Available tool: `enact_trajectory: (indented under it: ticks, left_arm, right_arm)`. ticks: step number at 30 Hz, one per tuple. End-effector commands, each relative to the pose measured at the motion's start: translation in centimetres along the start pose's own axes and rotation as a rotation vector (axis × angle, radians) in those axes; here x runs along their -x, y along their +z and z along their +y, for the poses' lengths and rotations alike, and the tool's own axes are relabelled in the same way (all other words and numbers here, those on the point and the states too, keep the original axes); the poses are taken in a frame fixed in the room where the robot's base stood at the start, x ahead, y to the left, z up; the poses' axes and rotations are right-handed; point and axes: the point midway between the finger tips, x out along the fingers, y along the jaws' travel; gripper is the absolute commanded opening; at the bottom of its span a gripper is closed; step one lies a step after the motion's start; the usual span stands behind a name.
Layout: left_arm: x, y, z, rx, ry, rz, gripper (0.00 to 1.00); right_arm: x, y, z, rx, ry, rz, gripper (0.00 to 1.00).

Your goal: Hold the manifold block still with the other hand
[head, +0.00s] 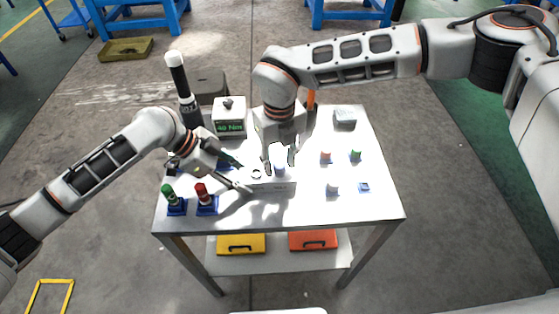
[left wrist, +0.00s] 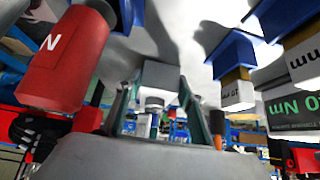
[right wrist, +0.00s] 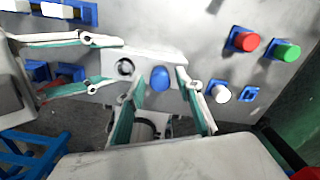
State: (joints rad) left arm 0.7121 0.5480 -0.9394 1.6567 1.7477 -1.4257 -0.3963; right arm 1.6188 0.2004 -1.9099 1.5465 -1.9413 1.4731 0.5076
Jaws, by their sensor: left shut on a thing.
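The manifold block (head: 272,188), a pale block with round ports, lies near the middle of the table. In the right wrist view, the block (right wrist: 145,62) shows one open dark port and a blue plug (right wrist: 160,78) in its top. My left gripper (head: 246,177) is shut on the block's left end, one finger on each side. In the left wrist view, the block (left wrist: 160,76) is between those fingers. My right gripper (right wrist: 161,76) is above the block, its fingers apart on either side of the blue plug; I see no clear contact.
Red (head: 325,156), green (head: 355,154) and white (head: 333,187) caps stand to the right. Green-topped (head: 169,192) and red-topped (head: 202,191) tools stand in blue holders at front left. A 40 Nm box (head: 229,112) is behind.

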Motion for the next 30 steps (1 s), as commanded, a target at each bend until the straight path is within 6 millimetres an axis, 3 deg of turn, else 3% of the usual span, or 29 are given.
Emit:
enact_trajectory:
  ticks: [9,17,30]
  left_arm:
    - [0.00,-0.02,0.01,0.000,0.000,0.000,0.09]
    - [0.00,-0.02,0.01,0.000,0.000,0.000,0.09]
    - [0.00,-0.01,0.01,0.000,0.000,0.000,0.09]
  right_arm:
    - [0.05,0.03,-0.03,0.329,-0.001,-0.001,0.35]
    - [0.03,0.01,0.00,0.473,0.000,0.000,0.35]
    - [0.04,0.02,0.00,0.887,0.000,0.000,0.35]
